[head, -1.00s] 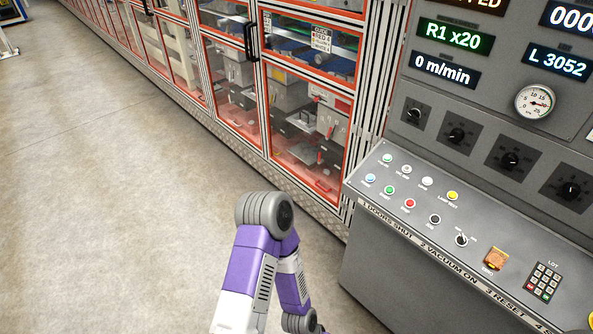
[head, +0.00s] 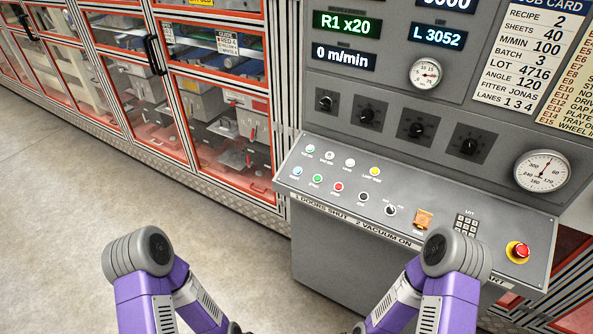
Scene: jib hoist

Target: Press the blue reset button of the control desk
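The control desk (head: 335,218) stands right of centre in the head view, with a sloped grey top. The small light-blue button (head: 297,171) is at the left end of its front row of buttons. A green button (head: 317,178) and a red button (head: 338,187) follow it to the right. The labels beside the buttons are too small to read. Both my arms show at the bottom, their purple and grey links bent downward. Neither gripper is in view. My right arm covers part of the desk's front edge.
A red emergency knob (head: 520,250) and an orange-brown guard (head: 423,218) sit on the desk's right part. A keypad (head: 467,226) is between them. Red-framed glass cabinets (head: 222,130) run along the left. Bare floor (head: 60,215) lies in front of them.

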